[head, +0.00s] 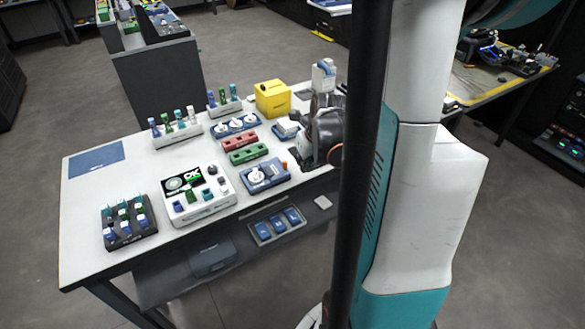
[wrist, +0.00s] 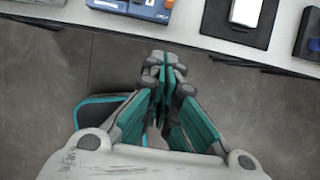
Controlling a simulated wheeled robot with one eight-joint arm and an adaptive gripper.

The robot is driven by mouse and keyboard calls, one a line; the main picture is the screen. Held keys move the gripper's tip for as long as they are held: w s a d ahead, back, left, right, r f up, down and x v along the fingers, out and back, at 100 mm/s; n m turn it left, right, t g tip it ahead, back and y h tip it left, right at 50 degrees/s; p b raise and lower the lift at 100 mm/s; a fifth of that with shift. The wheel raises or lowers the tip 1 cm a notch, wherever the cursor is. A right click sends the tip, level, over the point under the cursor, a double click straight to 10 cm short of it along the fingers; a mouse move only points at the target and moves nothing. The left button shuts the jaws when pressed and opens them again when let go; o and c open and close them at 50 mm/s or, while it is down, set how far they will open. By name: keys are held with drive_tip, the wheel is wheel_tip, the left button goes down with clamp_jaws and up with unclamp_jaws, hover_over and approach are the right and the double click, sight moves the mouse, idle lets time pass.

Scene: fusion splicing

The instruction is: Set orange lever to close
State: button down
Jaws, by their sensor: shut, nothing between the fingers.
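A small orange part (head: 284,165), which looks like the lever, shows at the right side of a blue device (head: 262,183) with a white round knob, near the table's front edge. In the wrist view an orange spot (wrist: 169,4) shows at the right end of the blue device (wrist: 132,9), cut off by the top edge. The lever's position, open or closed, is too small to tell. My gripper (wrist: 168,58) is shut and empty. In the wrist view its fingertips lie below the table edge line, apart from the device, with floor behind them.
A white device with a screen (head: 199,194), a black rack (head: 128,222), red (head: 211,144) and green (head: 245,156) holders and a yellow box (head: 272,98) crowd the white table (head: 85,235). A white block on a dark pad (wrist: 245,12) is right of the device.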

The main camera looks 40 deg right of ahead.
sight(285, 165)
drive_tip(key=shift+w+d+f+b, duration=0.35)
drive_tip(key=shift+w+f+b, duration=0.55)
drive_tip(key=shift+w+f, duration=0.5)
drive_tip(key=shift+w+d+f+b, duration=0.3)
drive_tip(key=shift+w+f+b, duration=0.75)
drive_tip(key=shift+f, duration=0.6)
drive_tip(key=shift+w+d+f+b, duration=0.35)
drive_tip(key=shift+w+f+b, duration=0.45)
drive_tip(key=shift+w+f, duration=0.65)
drive_tip(key=shift+s+f, duration=0.1)
drive_tip(key=shift+s, duration=0.05)
